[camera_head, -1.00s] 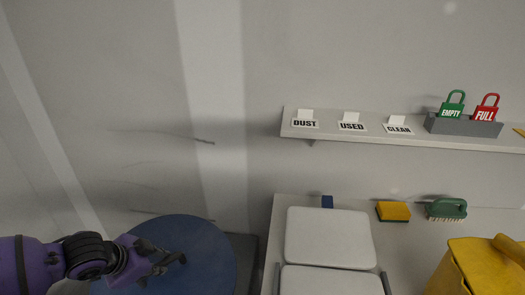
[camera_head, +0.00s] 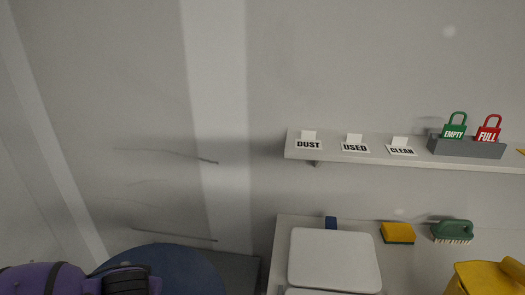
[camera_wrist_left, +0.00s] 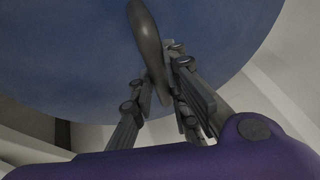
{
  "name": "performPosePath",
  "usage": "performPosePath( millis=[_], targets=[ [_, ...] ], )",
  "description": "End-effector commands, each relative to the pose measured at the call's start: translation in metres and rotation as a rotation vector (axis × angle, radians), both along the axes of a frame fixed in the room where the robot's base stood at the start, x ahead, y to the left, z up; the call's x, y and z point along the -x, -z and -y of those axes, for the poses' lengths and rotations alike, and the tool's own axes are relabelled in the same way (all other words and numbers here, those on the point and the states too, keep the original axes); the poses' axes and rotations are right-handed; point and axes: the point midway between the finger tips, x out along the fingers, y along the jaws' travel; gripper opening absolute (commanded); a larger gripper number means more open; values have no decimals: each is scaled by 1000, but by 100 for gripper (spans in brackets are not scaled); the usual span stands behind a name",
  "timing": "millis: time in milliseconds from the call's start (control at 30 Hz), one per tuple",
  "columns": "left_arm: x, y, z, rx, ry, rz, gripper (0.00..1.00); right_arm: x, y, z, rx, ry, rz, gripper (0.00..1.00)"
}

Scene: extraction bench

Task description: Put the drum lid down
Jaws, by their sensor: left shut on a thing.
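The drum lid is a blue disc with a dark bar handle. In the head view the lid (camera_head: 185,262) is at the lower left, cut off by the bottom edge. In the left wrist view the lid (camera_wrist_left: 70,70) fills most of the upper picture, with its handle (camera_wrist_left: 147,38) running down between the fingers. My left gripper (camera_wrist_left: 162,75) is shut on this handle. In the head view only my purple left arm shows; its gripper is out of frame. What lies under the lid is hidden. My right gripper is in neither view.
A bench (camera_head: 283,240) with a pale padded panel (camera_head: 335,260) stands right of the lid. A yellow sponge (camera_head: 397,231), a green brush (camera_head: 452,230) and a yellow object (camera_head: 487,279) are further right. A label shelf (camera_head: 375,158) is on the wall above.

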Motion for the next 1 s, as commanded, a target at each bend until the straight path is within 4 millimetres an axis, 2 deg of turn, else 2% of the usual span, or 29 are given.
performPosePath(
  millis=[33, 300, 600, 800, 1000],
  targets=[
    [-7, -13, 8, 2, -32, 14, 0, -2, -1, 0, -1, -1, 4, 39],
    [-23, -68, 41, 3, -169, 12, 0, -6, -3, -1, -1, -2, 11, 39],
    [-50, -129, 93, 2, -108, 8, 0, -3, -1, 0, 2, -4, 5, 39],
    [-63, -152, 113, 0, -69, 5, 0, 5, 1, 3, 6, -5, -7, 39],
    [-67, -159, 116, 0, -62, 4, 0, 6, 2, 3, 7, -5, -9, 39]
  ],
)
